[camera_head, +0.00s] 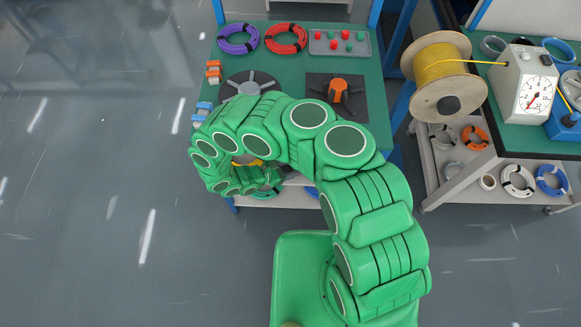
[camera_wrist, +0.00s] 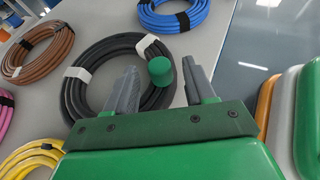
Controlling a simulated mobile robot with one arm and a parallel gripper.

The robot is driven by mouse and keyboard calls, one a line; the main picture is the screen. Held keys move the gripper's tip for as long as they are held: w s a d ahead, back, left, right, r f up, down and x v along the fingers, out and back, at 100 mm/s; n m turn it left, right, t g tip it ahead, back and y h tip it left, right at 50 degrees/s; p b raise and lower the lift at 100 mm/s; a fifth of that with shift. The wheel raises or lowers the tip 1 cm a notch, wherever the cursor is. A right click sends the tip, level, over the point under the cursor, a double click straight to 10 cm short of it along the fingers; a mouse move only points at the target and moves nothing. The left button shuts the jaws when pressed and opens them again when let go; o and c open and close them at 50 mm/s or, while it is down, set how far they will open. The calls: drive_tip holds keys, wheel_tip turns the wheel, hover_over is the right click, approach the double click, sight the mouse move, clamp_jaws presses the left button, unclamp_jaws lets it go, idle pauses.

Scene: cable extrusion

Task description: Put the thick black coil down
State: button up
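In the wrist view, the thick black coil (camera_wrist: 83,66) lies on a light grey surface, with white tape bands at its left and upper right. My gripper (camera_wrist: 159,66) is over the coil's right side with its two grey fingers spread apart. The left finger overlaps the ring's opening and the right finger is outside the ring. The coil's right-hand strands pass between them, with visible gaps; I see no grip on them. A small green cylinder (camera_wrist: 161,71) shows between the fingers. In the head view my arm hides the gripper and the black coil.
Around the black coil lie a brown coil (camera_wrist: 38,52), a blue coil (camera_wrist: 172,14), a yellow coil (camera_wrist: 30,160) and a pink one at the left edge. The green-topped table (camera_head: 300,68) holds purple and red coils. A yellow cable spool (camera_head: 440,75) stands right.

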drive_tip(key=shift+r, duration=0.1)
drive_tip(key=shift+s+a+r, duration=0.1)
drive_tip(key=shift+a+r, duration=0.05)
drive_tip(key=shift+a, duration=0.1)
drive_tip(key=v, duration=1.1)
drive_tip(key=shift+s+a+r, duration=0.1)
drive_tip(key=shift+s+a, duration=0.05)
